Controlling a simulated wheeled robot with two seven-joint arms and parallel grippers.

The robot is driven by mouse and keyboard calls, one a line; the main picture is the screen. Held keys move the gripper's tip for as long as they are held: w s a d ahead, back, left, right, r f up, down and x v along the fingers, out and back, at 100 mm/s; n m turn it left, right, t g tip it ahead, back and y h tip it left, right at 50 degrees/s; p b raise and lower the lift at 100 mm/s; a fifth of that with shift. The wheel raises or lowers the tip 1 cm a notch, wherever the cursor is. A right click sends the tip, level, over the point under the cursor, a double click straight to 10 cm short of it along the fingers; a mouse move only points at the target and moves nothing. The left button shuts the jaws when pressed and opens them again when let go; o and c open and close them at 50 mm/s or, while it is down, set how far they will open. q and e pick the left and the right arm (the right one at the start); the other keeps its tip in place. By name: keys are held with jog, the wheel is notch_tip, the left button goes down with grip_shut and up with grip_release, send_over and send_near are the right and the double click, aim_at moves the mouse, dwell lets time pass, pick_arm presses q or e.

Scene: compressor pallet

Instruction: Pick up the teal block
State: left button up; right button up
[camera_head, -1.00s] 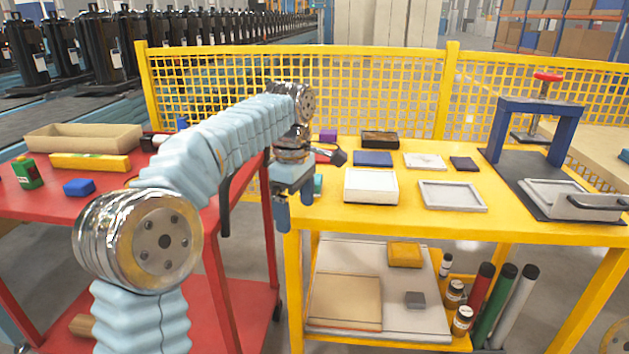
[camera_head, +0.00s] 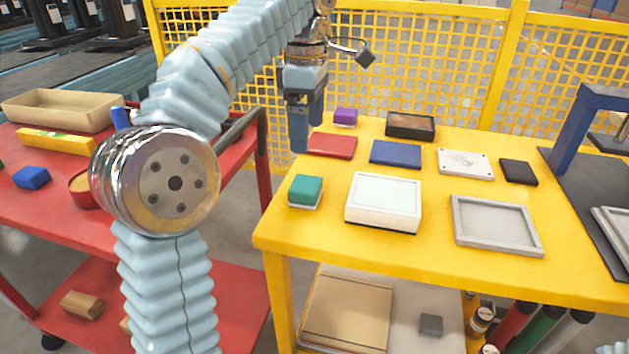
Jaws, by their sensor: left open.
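The teal block (camera_head: 306,190) sits on a small pale base near the left front corner of the yellow table (camera_head: 420,258). My left gripper (camera_head: 307,132) is open and empty, pointing down above the table, behind and higher than the teal block. My right gripper is not in view.
Close to the teal block are a white box (camera_head: 384,202), a red plate (camera_head: 332,146) and a blue plate (camera_head: 396,153). A purple block (camera_head: 345,117) and a dark tray (camera_head: 410,126) stand behind. A red cart (camera_head: 236,300) is at left.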

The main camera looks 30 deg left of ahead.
aim_at(305, 183)
pick_arm(q)
notch_tip(305, 183, down, 8)
jog(key=shift+s+r, duration=0.1)
jog(key=shift+s, duration=0.05)
jog(key=f, duration=0.3)
jog(key=f+b, duration=0.1)
jog(key=f, duration=0.1)
jog(key=shift+s+a+f, duration=0.1)
jog(key=shift+s+a, duration=0.05)
jog(key=shift+s, duration=0.1)
jog(key=c, duration=1.2)
jog(key=shift+r, duration=0.7)
jog(key=s+d+r, duration=0.5)
jog(key=s+r, duration=0.6)
jog(key=s, duration=0.2)
jog(key=shift+r, duration=0.35)
jog(key=shift+s, duration=0.1)
